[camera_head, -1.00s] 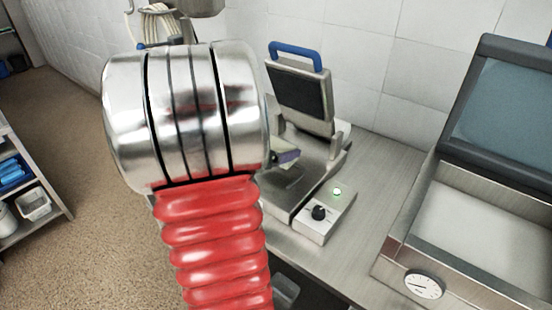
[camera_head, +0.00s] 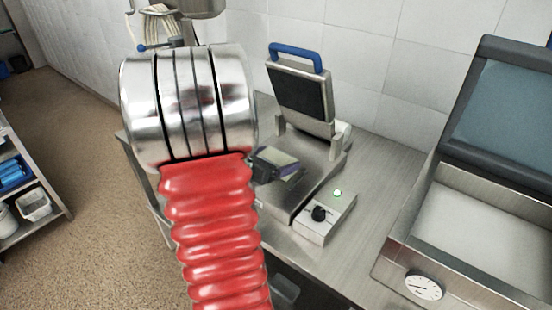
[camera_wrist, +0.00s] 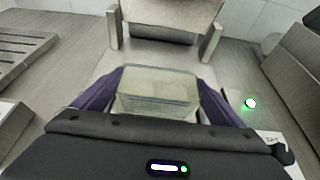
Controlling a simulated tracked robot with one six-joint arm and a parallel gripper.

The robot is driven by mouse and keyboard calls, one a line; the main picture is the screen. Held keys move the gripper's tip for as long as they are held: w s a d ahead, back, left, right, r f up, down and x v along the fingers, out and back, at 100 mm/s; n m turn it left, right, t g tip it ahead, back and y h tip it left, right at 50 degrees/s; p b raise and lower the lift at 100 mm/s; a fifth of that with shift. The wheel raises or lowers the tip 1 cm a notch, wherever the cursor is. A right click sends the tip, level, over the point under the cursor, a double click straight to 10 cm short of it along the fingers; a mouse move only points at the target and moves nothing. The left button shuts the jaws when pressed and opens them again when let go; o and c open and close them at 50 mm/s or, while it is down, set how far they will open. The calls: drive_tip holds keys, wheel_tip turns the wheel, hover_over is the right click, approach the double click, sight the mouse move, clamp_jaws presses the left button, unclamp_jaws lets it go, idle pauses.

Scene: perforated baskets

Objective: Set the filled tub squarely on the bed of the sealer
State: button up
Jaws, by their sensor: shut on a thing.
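The clear tub with a pale filling (camera_wrist: 158,92) sits between the purple-grey fingers of my gripper (camera_wrist: 158,86) in the wrist view. My gripper is shut on it. The tub looks level and roughly in line with the sealer. The sealer stands open, its lid (camera_head: 300,92) tilted back under a blue handle. Its bed (camera_head: 268,202) is steel, and it also shows in the wrist view (camera_wrist: 150,58) ahead of the tub. My gripper (camera_head: 276,164) is over the bed in the head view, partly behind my arm. I cannot tell whether the tub touches the bed.
A control box (camera_head: 325,218) with a black knob and lit green lamp stands at the sealer's front right. A steel chamber machine with raised lid (camera_head: 503,110) and a dial is further right. A shelf rack (camera_head: 35,205) stands at far left. Counter between the machines is clear.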

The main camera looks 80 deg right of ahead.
drive_tip(key=o, duration=0.9)
drive_tip(key=shift+f, duration=0.1)
drive_tip(key=shift+o, duration=0.2)
drive_tip(key=v, duration=1.2)
drive_tip(key=shift+r, duration=0.2)
